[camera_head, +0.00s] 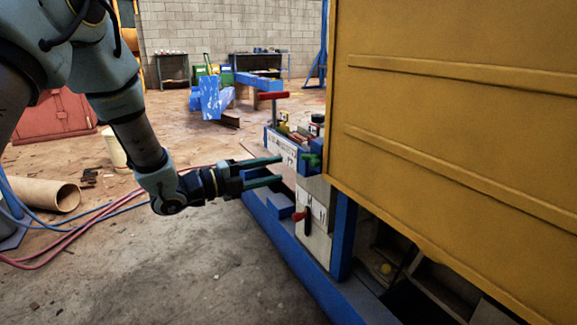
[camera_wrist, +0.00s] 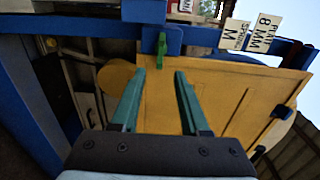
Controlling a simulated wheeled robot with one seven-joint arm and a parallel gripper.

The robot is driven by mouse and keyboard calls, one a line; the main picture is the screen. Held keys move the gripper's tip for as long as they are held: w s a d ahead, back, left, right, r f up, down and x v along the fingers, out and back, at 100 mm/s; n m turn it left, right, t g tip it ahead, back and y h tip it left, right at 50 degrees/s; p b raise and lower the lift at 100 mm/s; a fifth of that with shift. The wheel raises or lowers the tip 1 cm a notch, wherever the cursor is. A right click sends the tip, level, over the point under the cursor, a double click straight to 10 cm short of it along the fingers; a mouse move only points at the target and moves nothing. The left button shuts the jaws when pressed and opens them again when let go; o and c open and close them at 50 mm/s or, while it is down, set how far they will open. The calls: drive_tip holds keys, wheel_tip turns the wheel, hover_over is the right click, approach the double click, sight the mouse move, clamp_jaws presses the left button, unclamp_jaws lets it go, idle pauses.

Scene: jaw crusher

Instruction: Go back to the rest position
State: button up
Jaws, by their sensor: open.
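My gripper (camera_head: 281,169) is open and empty in the head view, its two green fingers pointing right toward the blue and white machine frame. In the wrist view my gripper (camera_wrist: 160,72) shows both fingers spread with nothing between them. A small green handle (camera_head: 310,161) on the frame is just right of the fingertips. In the wrist view the green handle (camera_wrist: 161,50) is ahead of the gap between the fingers and looks apart from them. My arm comes down from the upper left.
A large yellow panel (camera_head: 450,120) fills the right side. A red-handled lever (camera_head: 272,95) and a lower red handle (camera_head: 300,215) are on the machine. A tan pipe (camera_head: 45,194) and hoses (camera_head: 75,228) lie at left. The floor at front left is mostly clear.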

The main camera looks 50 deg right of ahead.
drive_tip(key=shift+w+a, duration=0.25)
drive_tip(key=shift+a, duration=0.4)
drive_tip(key=w+a+f+n+t+y, duration=0.1)
drive_tip(key=w+a+n+t+y, duration=0.2)
drive_tip(key=w+a+n+t, duration=0.55)
drive_tip(key=w+a+f+n+t+y, duration=0.15)
drive_tip(key=w+a+n+t, duration=0.4)
drive_tip(key=w, duration=0.65)
drive_tip(key=a+f+n+g+y, duration=0.2)
drive_tip(key=a+n+y, duration=1.1)
drive_tip(key=a, duration=1.6)
drive_tip(key=s+a+n+g, duration=0.4)
drive_tip(key=s+a+n, duration=0.5)
drive_tip(key=s+n, duration=0.3)
wheel_tip(320, 180, up, 28)
drive_tip(key=p, duration=2.9)
drive_tip(key=shift+w+r+h, duration=0.15)
drive_tip(key=shift+r+h, duration=0.1)
drive_tip(key=shift+h, duration=0.2)
